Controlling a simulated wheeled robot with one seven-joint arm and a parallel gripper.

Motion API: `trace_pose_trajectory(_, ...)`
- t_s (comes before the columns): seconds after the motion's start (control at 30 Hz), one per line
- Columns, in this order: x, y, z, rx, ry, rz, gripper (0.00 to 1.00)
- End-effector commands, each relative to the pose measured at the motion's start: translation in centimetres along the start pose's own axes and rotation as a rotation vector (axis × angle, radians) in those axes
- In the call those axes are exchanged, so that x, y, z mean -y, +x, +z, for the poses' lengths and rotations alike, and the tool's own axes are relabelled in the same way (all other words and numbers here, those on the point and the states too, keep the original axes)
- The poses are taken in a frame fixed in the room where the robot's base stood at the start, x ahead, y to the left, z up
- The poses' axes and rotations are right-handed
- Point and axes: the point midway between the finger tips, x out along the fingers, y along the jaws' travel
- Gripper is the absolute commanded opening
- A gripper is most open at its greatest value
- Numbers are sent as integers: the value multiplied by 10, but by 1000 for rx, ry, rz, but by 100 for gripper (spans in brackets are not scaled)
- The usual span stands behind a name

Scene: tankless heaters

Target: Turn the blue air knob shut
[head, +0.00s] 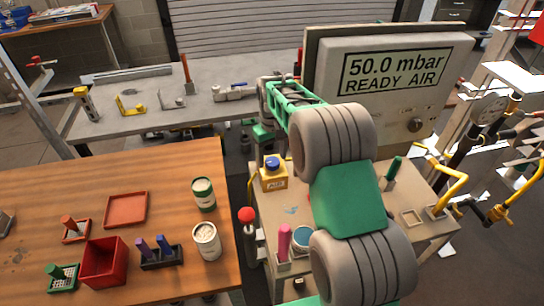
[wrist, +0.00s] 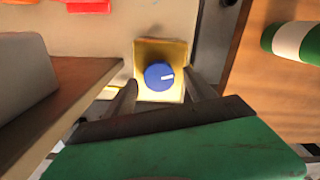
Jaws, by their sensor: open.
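The blue air knob (head: 271,163) sits on top of a yellow box (head: 274,183) labelled AIR, on the small cart left of the display. My gripper (wrist: 157,90) is open, with one finger at the left and one at the right of the knob in that view. I cannot tell whether the fingers touch it. In the head view my arm hides part of the cart, and the fingertips are not clear there.
The display (head: 400,75) reads 50.0 mbar READY AIR. A red-topped lever (head: 246,215) and a pink handle (head: 284,240) stand at the cart's near side. A green-and-white can (head: 203,194) stands on the wooden table (head: 165,165) to the left.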

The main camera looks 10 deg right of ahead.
Motion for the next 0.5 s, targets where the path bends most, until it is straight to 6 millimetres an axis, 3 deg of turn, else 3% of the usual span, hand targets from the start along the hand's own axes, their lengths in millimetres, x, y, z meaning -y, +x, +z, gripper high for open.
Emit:
trace_pose_trajectory(0.13,-1,13,0,0,2,0,64)
trace_pose_trajectory(0.37,-2,15,1,-1,4,0,64)
trace_pose_trajectory(0.5,-2,15,1,-1,5,0,54)
